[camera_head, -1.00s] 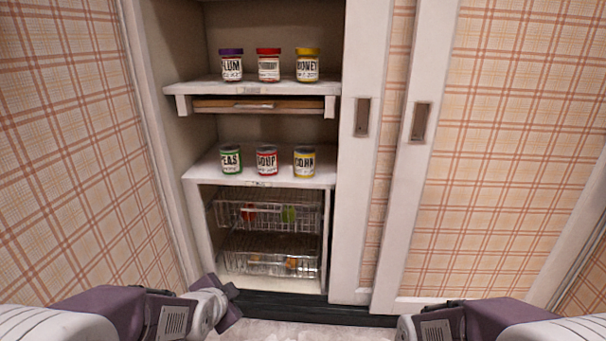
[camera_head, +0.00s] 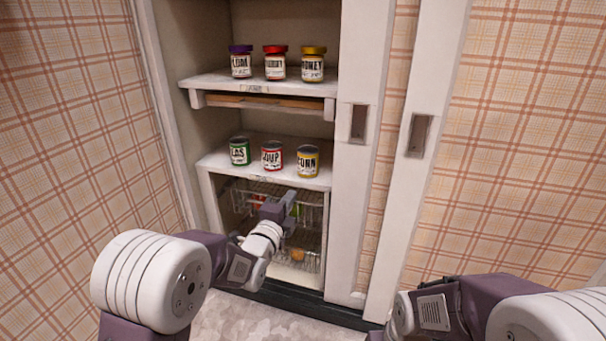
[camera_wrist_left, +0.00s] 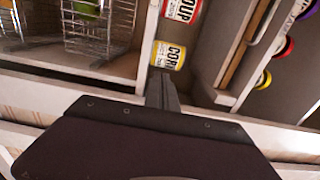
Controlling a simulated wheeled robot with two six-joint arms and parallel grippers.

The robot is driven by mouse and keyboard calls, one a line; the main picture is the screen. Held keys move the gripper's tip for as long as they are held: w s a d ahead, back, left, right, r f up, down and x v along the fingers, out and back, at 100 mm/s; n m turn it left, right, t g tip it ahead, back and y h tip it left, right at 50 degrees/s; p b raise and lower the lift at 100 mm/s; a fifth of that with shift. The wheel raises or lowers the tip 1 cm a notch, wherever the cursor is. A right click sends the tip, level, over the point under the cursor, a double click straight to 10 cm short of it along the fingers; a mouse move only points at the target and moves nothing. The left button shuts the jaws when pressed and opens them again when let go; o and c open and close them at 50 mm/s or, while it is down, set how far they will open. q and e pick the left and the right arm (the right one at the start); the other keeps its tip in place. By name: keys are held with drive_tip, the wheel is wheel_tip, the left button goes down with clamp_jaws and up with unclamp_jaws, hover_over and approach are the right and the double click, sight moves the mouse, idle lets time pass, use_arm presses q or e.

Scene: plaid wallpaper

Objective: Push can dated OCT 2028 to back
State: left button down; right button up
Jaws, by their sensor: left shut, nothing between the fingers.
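Three cans stand in a row on the middle shelf (camera_head: 222,160): a green PEAS can (camera_head: 239,151), a red SOUP can (camera_head: 272,155) and a yellow CORN can (camera_head: 307,161). Their dates are too small to read. My left gripper (camera_head: 291,198) is shut and empty, below and in front of the shelf edge. In the left wrist view, its closed fingers (camera_wrist_left: 161,92) point toward the CORN can (camera_wrist_left: 168,55), apparently apart from it. The SOUP can (camera_wrist_left: 182,10) is cut off there. At my right arm's end, only a dark bit shows at the lower edge.
Purple-, red- and yellow-lidded jars (camera_head: 275,63) stand on the upper shelf (camera_head: 215,79), above a wooden board (camera_head: 262,101). Wire baskets (camera_head: 310,215) with food sit below the cans. White sliding doors (camera_head: 352,190) border the opening on the right.

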use_arm(q)
drive_tip(key=p, duration=0.7)
approach(306, 172)
drive_tip(key=w+r, duration=0.1)
drive_tip(key=w, duration=0.2)
drive_tip(key=w+d+b, duration=0.1)
drive_tip(key=w+d+f+b, duration=0.1)
drive_tip(key=shift+w+f, duration=0.1)
drive_tip(key=shift+w, duration=0.25)
drive_tip(key=shift+w+d, duration=0.1)
drive_tip(key=shift+w, duration=0.3)
